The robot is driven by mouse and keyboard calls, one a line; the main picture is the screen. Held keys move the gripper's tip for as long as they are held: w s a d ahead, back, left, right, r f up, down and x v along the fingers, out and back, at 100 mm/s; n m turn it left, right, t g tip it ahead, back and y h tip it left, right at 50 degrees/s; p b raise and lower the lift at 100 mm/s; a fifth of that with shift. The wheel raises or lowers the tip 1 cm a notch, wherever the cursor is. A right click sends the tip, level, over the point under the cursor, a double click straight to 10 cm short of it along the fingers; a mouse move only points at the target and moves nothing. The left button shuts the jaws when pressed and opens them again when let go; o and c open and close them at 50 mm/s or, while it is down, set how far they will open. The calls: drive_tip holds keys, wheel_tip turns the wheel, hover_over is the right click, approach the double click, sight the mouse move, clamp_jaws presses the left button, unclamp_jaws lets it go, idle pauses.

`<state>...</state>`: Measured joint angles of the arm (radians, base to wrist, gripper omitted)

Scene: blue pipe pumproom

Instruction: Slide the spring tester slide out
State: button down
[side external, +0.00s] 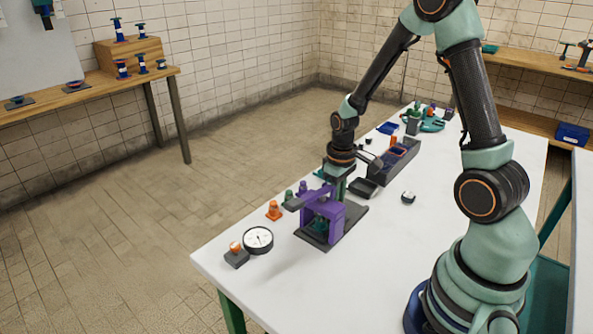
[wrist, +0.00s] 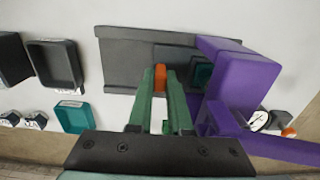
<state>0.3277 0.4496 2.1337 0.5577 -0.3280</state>
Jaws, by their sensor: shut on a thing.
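The spring tester (side external: 322,216) has a purple frame on a flat dark base plate near the table's left edge. In the wrist view the purple frame (wrist: 245,80) stands to the right of my fingers, and the dark base plate (wrist: 122,65) runs left from under it. My gripper (wrist: 161,80) is shut on a small orange piece (wrist: 160,73), apparently the slide's grip, over the plate. A teal part (wrist: 201,72) sits beside the right finger, next to the frame. In the side view my gripper is partly hidden behind the frame. How far the slide sits out cannot be told.
A round dial gauge (side external: 258,240) and an orange-topped dark block (side external: 236,256) stand near the front corner. An orange cone-like piece (side external: 274,210) stands beside the tester. A dark tray (side external: 365,187) and a longer dark unit (side external: 395,160) lie behind. The table's right part is mostly clear.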

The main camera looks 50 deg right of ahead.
drive_tip(key=shift+d, duration=0.1)
idle(0.4)
drive_tip(key=d, duration=1)
drive_tip(key=c, duration=1.1)
unclamp_jaws()
drive_tip(key=shift+a+r, duration=0.1)
wheel_tip(320, 180, up, 12)
